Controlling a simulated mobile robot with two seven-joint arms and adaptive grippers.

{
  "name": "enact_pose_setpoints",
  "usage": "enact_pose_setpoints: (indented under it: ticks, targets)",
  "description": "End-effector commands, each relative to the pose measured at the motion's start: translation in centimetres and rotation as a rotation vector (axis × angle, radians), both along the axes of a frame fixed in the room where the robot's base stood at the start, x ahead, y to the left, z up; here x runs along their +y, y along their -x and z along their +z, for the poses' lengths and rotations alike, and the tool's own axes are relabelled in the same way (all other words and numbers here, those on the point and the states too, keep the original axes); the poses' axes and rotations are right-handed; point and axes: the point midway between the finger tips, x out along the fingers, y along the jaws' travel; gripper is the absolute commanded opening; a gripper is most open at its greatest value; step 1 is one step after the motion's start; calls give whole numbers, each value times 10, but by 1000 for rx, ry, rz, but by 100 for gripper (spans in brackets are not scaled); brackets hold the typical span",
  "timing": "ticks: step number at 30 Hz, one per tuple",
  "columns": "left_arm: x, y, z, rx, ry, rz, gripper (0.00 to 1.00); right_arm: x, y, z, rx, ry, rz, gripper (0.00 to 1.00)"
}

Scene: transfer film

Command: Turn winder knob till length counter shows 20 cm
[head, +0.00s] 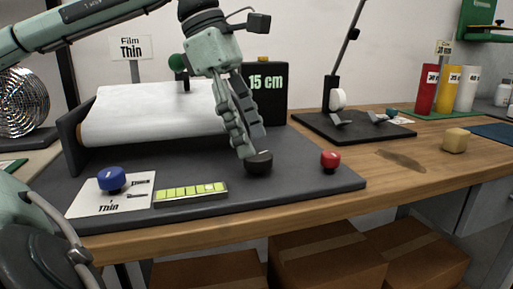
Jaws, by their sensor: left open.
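The length counter (266,84) is a black box behind my left gripper and reads 15 cm in green. A black knob (259,167) sits on the dark grey base of the winder, in front of the counter. My left gripper (252,154) points down at this knob with its fingertips at the knob's top; it is open, and I cannot tell whether the fingers touch it. A white film roll (150,115) lies across the winder behind, under a sign reading "Film Thin" (131,47). My right gripper is not in view.
A blue knob (112,179) stands on a white "Thin" card (140,190), beside a yellow-green segmented bar (190,194). A red button (330,160) is to the right. A dark stand (345,125), a yellow block (455,140) and coloured rolls (444,90) are farther right.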

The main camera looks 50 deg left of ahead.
Motion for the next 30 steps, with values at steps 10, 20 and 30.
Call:
enact_pose_setpoints:
  ticks: [10, 20, 30]
  targets:
    - [-9, -6, -25, -1, -1, 0, 61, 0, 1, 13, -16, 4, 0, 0]
    - [-9, -6, -25, -1, -1, 0, 44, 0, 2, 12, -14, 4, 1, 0]
    - [-9, -6, -25, -1, 0, 4, 11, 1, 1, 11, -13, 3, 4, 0]
